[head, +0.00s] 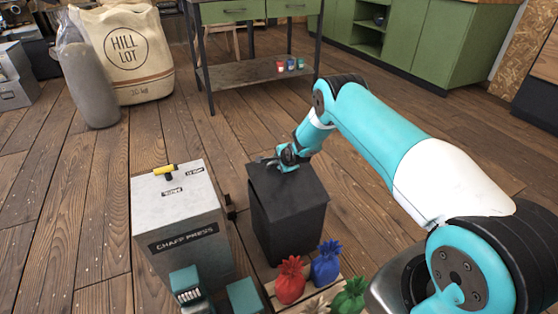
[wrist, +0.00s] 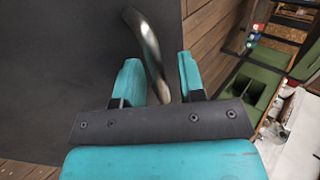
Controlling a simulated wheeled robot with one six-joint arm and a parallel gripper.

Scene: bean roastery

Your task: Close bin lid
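The dark grey bin (head: 287,226) stands in the middle of the head view, right of the chaff press. Its dark lid (head: 287,184) covers the top; I see no clear gap under it, but its far edge is partly hidden by my gripper. My gripper (head: 282,160) is at the lid's far edge. In the wrist view, a curved metal handle (wrist: 147,38) runs from the dark lid surface (wrist: 65,70) down between the fingers of my gripper (wrist: 158,68). The fingers are apart, with space visible around the handle, so it is not clamped.
The grey chaff press (head: 180,215) with a yellow handle stands close left of the bin. A workbench (head: 258,75) stands behind, with open wooden floor between.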

